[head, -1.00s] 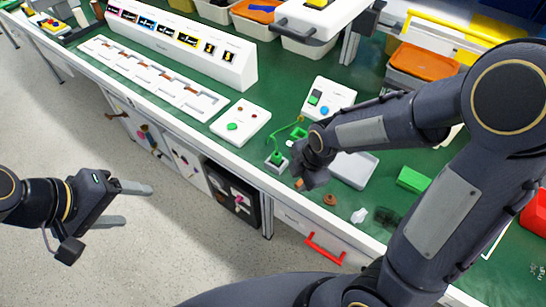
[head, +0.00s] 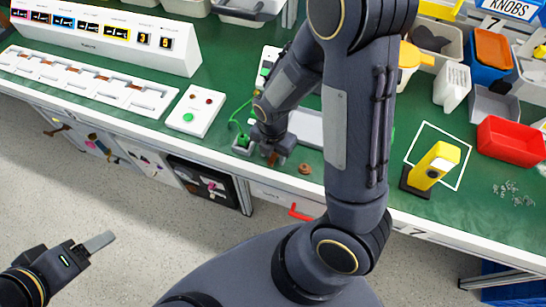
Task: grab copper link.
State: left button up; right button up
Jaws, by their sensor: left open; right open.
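My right gripper (head: 272,154) is low over the green bench near its front edge, pointing down. It is open, but the arm and hand hide most of the space between its fingers. A small copper-coloured piece (head: 272,158) shows at its fingertips; I cannot tell whether it touches them. A brown-copper round piece (head: 305,168) lies on the bench just right of the gripper. I cannot tell for certain which is the copper link. My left gripper (head: 98,243) is open and empty over the floor at lower left, partly cut from clear view.
A small green-and-grey part with a green wire (head: 241,141) sits just left of my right gripper. A white button box (head: 195,111) stands further left. A yellow device (head: 436,165) and red bin (head: 512,141) are at right. A red drawer handle (head: 300,212) is below the edge.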

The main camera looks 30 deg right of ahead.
jog(key=shift+f, duration=0.15)
grip_shut()
dwell(0.4)
